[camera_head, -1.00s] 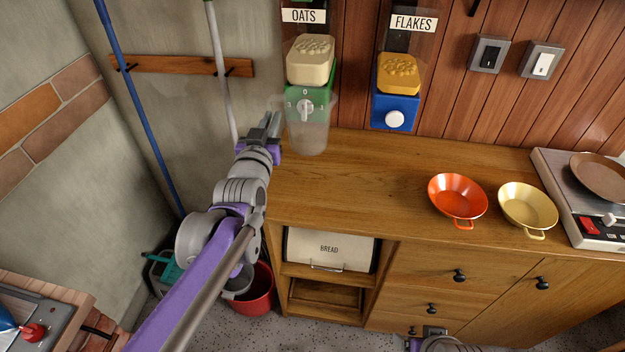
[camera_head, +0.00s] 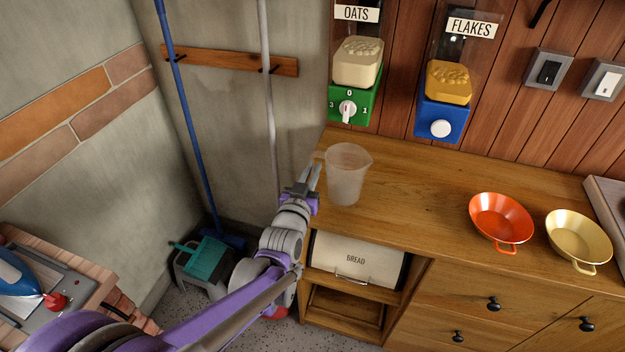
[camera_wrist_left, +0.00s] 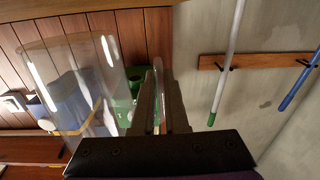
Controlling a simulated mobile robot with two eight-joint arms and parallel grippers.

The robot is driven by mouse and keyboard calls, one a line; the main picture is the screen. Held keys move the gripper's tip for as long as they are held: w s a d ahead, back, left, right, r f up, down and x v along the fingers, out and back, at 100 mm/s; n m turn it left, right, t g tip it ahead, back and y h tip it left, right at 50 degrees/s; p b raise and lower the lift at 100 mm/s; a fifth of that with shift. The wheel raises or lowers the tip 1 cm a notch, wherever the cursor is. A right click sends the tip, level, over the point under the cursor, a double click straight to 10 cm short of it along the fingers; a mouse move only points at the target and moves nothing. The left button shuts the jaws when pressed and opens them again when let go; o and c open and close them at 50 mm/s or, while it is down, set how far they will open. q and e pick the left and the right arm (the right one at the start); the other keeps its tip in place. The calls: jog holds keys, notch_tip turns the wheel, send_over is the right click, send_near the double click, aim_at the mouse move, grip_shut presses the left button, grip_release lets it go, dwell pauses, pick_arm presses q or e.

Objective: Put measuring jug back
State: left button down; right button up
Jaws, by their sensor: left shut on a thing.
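The measuring jug (camera_head: 346,178) is clear and upright at the left end of the wooden counter (camera_head: 420,185), in front of the green oats dispenser (camera_head: 348,103). My left gripper (camera_head: 313,178) is at the jug's left side, shut on it. In the left wrist view the jug (camera_wrist_left: 75,85) is large and close, beside the fingers (camera_wrist_left: 163,105). I cannot tell whether its base touches the counter. My right gripper is out of view.
The blue flakes dispenser (camera_head: 442,118) is right of the oats one. An orange bowl (camera_head: 500,218) and a yellow bowl (camera_head: 578,236) stand on the counter at right. The bread bin (camera_head: 357,262) is below. The middle counter is clear.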

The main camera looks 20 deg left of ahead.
pick_arm(q)
jog(key=shift+f, duration=1.25)
jog(key=shift+f+b, duration=0.15)
jog(key=shift+b, duration=0.2)
jog(key=c, duration=0.9)
grip_release()
